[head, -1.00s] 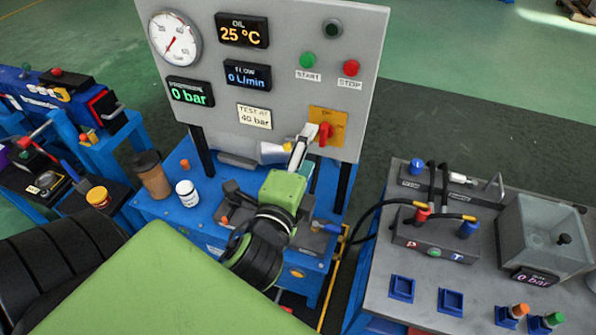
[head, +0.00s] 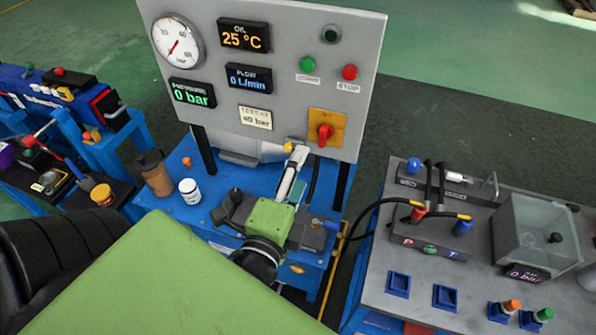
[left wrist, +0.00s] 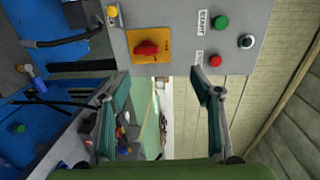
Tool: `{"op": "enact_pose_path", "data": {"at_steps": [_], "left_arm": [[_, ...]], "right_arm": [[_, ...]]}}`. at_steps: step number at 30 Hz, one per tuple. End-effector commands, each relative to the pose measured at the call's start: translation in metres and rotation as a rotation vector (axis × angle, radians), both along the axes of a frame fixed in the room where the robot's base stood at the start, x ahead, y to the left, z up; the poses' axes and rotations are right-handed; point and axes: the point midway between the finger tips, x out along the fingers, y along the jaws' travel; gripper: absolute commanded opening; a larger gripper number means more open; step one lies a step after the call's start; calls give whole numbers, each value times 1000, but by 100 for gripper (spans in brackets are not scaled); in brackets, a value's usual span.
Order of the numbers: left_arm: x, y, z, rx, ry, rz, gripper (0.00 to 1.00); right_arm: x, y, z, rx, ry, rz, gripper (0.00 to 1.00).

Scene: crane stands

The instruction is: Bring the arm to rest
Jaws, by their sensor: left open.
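My left arm (head: 268,222) reaches over the blue test stand in the head view. Its gripper (head: 296,165) is in front of the lower part of the grey control panel (head: 290,100). In the left wrist view the gripper (left wrist: 160,100) is open, its two fingers wide apart with nothing between them. The red rotary switch (head: 325,134) on its yellow plate is above and right of the gripper in the head view, apart from it. It also shows in the left wrist view (left wrist: 146,48), beyond the fingers. My right gripper is not in view.
A brown cup (head: 154,174) and a white jar (head: 190,191) stand left of the arm on the blue stand (head: 180,222). A grey bench (head: 395,250) with hoses and a clear box (head: 535,240) stands at right. The panel reads 0 bar, 0 L/min and 25 °C.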

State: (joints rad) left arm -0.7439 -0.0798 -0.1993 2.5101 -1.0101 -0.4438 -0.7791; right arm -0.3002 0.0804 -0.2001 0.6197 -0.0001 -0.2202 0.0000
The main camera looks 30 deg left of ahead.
Motion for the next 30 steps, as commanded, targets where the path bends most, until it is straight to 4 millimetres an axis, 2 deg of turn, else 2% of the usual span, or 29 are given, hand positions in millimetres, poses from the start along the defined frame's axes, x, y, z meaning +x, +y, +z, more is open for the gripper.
{"op": "enact_pose_path", "data": {"at_steps": [18,21,23,26,30], "left_arm": [[0,0,0,1,0,0,58],[1,-2,-7,-7,8,-6,58],[4,-6,-19,-23,22,-14,58],[9,-18,-57,-78,68,-40,58],[12,-42,-136,-199,169,-79,58]], "right_arm": [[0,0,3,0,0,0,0],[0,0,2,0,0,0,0],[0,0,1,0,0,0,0],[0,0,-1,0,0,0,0],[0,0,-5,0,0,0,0]]}}
